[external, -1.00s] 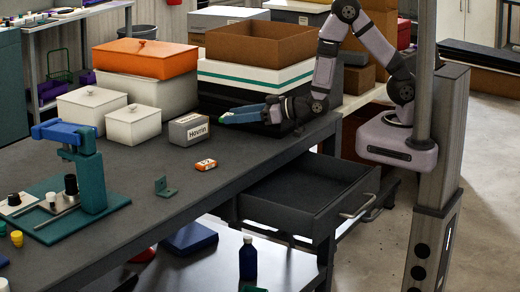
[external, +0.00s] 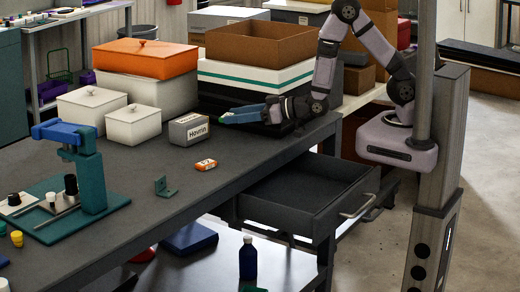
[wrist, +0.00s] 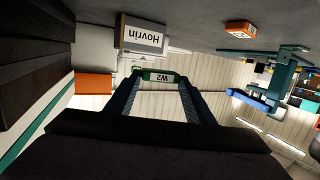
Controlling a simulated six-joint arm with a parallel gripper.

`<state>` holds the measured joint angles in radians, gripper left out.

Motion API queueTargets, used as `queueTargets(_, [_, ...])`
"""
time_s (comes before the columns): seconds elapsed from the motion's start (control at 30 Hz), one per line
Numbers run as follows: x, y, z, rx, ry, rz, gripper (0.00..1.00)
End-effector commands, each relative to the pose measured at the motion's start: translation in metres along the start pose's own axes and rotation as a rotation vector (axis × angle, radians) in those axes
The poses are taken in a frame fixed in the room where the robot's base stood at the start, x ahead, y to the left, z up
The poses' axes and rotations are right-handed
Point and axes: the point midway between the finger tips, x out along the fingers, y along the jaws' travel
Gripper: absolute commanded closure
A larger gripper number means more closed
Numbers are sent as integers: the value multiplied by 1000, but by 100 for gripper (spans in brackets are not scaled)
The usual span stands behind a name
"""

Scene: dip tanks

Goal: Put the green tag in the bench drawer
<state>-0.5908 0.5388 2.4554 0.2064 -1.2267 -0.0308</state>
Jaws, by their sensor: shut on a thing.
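The green tag (wrist: 158,76), marked W2, is between the fingertips of my gripper (wrist: 160,82) in the wrist view. My gripper is shut on it. In the external view my gripper (external: 238,117) reaches left with blue fingers, above the far part of the bench, right of the grey Hovrin box. The tag is too small to make out clearly there. The bench drawer (external: 308,186) is pulled open below the bench's right edge, and its visible inside looks empty. My gripper is above and to the left of it.
The Hovrin box (external: 188,129) stands beside my fingers. A small orange box (external: 206,165) and a teal bracket (external: 160,187) lie nearer on the bench (external: 130,225). A white bin with a teal stripe (external: 253,90) is behind my gripper. A teal press (external: 92,180) stands left.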

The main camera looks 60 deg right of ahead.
Motion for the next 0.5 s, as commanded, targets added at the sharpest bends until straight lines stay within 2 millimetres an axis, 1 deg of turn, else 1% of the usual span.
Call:
queueTargets(0.17, [2, 0, 12, -1, -4, 0, 73])
queueTargets(0.4, [8, 0, 41, -1, -5, 0, 73])
queueTargets(0.5, [10, 0, 49, 0, -3, 0, 73])
